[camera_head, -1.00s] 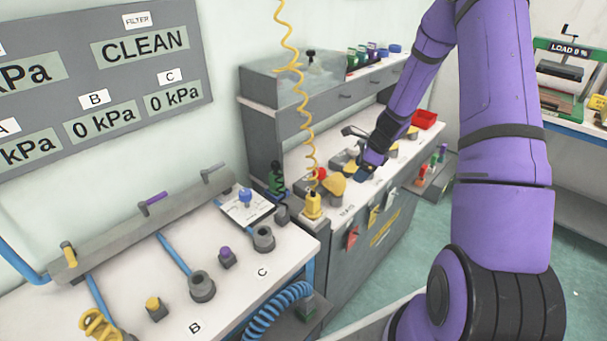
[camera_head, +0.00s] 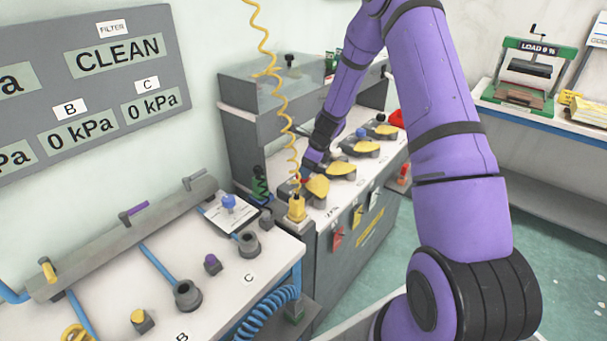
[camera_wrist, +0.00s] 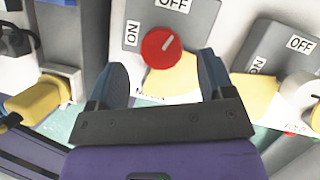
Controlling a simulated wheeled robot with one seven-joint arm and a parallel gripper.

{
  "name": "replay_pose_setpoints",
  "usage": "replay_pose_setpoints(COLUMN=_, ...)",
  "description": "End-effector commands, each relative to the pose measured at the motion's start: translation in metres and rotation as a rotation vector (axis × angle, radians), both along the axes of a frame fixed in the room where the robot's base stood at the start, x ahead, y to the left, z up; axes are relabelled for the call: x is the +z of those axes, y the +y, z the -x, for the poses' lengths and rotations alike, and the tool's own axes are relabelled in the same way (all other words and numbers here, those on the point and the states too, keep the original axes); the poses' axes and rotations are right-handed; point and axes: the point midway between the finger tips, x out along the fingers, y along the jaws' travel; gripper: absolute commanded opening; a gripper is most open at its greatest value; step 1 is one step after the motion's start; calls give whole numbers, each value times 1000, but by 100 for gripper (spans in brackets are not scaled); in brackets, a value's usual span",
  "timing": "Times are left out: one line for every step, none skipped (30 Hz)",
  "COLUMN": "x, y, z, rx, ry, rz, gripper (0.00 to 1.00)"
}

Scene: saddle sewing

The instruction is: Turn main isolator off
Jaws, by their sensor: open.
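The main isolator is a red round knob (camera_wrist: 161,47) with a white pointer line on a grey plate (camera_wrist: 190,22) marked ON at the left and OFF at the top. The pointer slants up and to the right in the wrist view. A yellow tag-shaped piece (camera_wrist: 176,80) lies under the knob, with a partly hidden label below. My gripper (camera_wrist: 161,84) is open, with one blue-grey finger on each side below the knob, apart from it. In the head view my gripper (camera_head: 304,176) is at the near end of the grey cabinet, mostly hiding the red knob.
A yellow plug (camera_wrist: 38,98) with a coiled cord (camera_head: 280,90) stands left of the isolator. A second ON/OFF plate (camera_wrist: 285,45) with a pale knob is at right. More yellow-tagged switches (camera_head: 365,146) line the cabinet top. The bench with grey sockets (camera_head: 187,294) is at left.

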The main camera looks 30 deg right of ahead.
Motion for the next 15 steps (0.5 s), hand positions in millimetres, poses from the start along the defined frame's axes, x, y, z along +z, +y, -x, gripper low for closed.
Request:
replay_pose_setpoints(x=-9, y=1, z=-1, rx=-3, ry=3, rz=-2, gripper=75)
replay_pose_setpoints(x=-13, y=2, z=-2, rx=-3, ry=3, rz=-2, gripper=75)
replay_pose_setpoints(x=-17, y=3, z=-4, rx=-2, ry=1, rz=-1, gripper=75)
replay_pose_setpoints(x=-21, y=4, z=-5, rx=-2, ry=1, rz=-1, gripper=75)
replay_pose_setpoints(x=-24, y=5, z=-6, rx=-1, ry=2, rz=0, gripper=75)
replay_pose_setpoints(x=-27, y=6, z=-7, rx=-2, ry=1, rz=0, gripper=75)
replay_pose_setpoints(x=-29, y=6, z=-7, rx=-2, ry=1, rz=0, gripper=75)
replay_pose_setpoints(x=-30, y=7, z=-8, rx=-2, ry=1, rz=1, gripper=75)
replay_pose_setpoints(x=-32, y=7, z=-8, rx=-2, ry=0, rz=0, gripper=75)
replay_pose_setpoints(x=-33, y=8, z=-9, rx=-2, ry=1, rz=-1, gripper=75)
replay_pose_setpoints(x=-34, y=8, z=-9, rx=-2, ry=1, rz=-1, gripper=75)
replay_pose_setpoints(x=-35, y=8, z=-9, rx=-2, ry=1, rz=-1, gripper=75)
replay_pose_setpoints(x=-35, y=8, z=-9, rx=-2, ry=1, rz=-1, gripper=75)
replay_pose_setpoints(x=-35, y=8, z=-9, rx=-2, ry=1, rz=-1, gripper=75)
replay_pose_setpoints(x=-35, y=8, z=-9, rx=-2, ry=0, rz=0, gripper=75)
